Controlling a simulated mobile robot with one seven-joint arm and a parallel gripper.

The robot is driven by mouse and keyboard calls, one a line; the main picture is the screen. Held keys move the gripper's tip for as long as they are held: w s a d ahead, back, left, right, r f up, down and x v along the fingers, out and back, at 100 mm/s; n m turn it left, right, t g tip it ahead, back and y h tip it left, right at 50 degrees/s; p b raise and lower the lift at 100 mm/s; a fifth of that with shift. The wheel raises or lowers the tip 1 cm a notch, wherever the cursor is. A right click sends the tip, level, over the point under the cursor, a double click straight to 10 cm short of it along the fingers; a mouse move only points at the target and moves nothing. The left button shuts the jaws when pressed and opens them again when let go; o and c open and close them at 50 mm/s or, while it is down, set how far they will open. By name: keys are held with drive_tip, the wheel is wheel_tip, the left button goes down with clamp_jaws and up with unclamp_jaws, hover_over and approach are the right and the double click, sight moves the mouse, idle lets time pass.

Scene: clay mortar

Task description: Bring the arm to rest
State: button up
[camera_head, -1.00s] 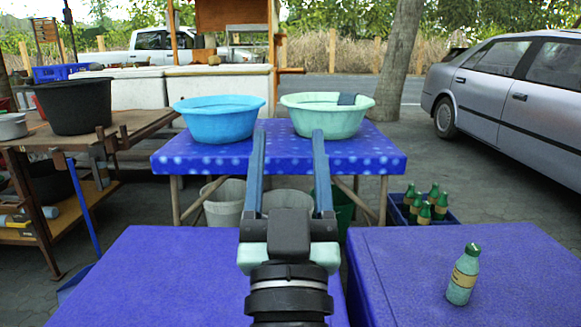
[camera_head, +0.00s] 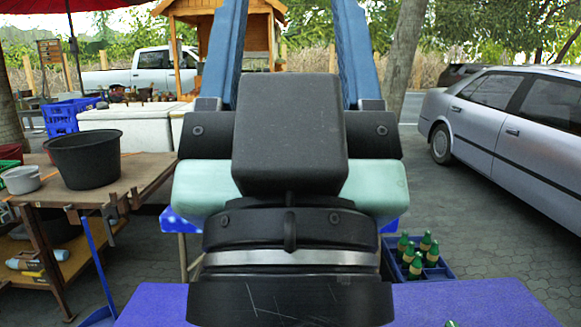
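My gripper (camera_head: 290,30) fills the middle of the head view, very close to the camera. Its two blue fingers point up and away and stand wide apart. Nothing shows between them except the wooden stall and trees far behind. The fingertips run out past the top edge of the picture. The dark wrist below hides most of the blue spotted table (camera_head: 178,222), and the two basins are hidden behind the gripper.
A purple table (camera_head: 480,305) lies below my wrist, with a green bottle top (camera_head: 451,323) at the bottom edge. A blue crate (camera_head: 440,270) of green bottles stands on the ground at right. A wooden bench (camera_head: 130,175) with a black tub (camera_head: 86,160) is at left.

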wheel_tip(320, 180, up, 17)
drive_tip(key=p, duration=1.5)
drive_tip(key=shift+r, duration=0.15)
